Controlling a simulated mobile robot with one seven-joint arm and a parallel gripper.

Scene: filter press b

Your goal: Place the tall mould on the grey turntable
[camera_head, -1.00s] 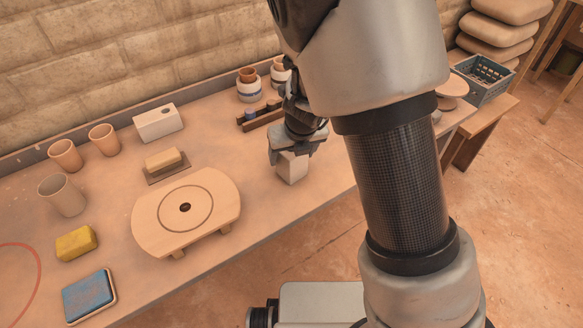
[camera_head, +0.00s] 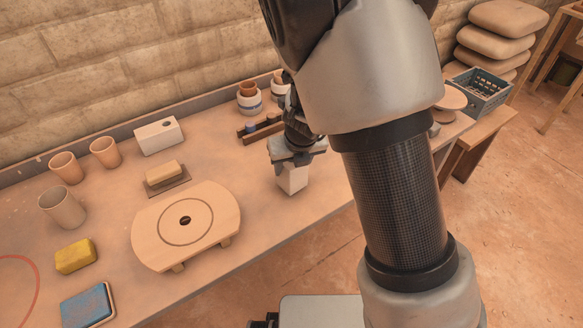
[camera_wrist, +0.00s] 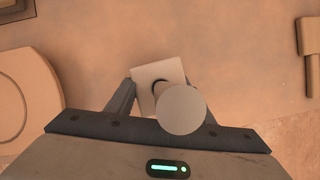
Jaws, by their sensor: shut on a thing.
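My gripper (camera_head: 293,163) is shut on a white block-shaped mould (camera_head: 292,182), which hangs upright below the fingers. In the wrist view the mould (camera_wrist: 149,77) is between the two fingers. A pale round disc (camera_wrist: 181,110) covers part of its top there, and a dark round opening partly shows beside the disc. I cannot tell whether its base touches the bench. No clearly grey turntable shows. A round pinkish disc (camera_head: 455,97) at the right is partly hidden by my arm, with a small grey thing (camera_head: 435,130) below it.
A round wooden board (camera_head: 150,236) lies left of the mould. A dark rack (camera_head: 262,130) is behind; a crate (camera_head: 480,92) is far right.

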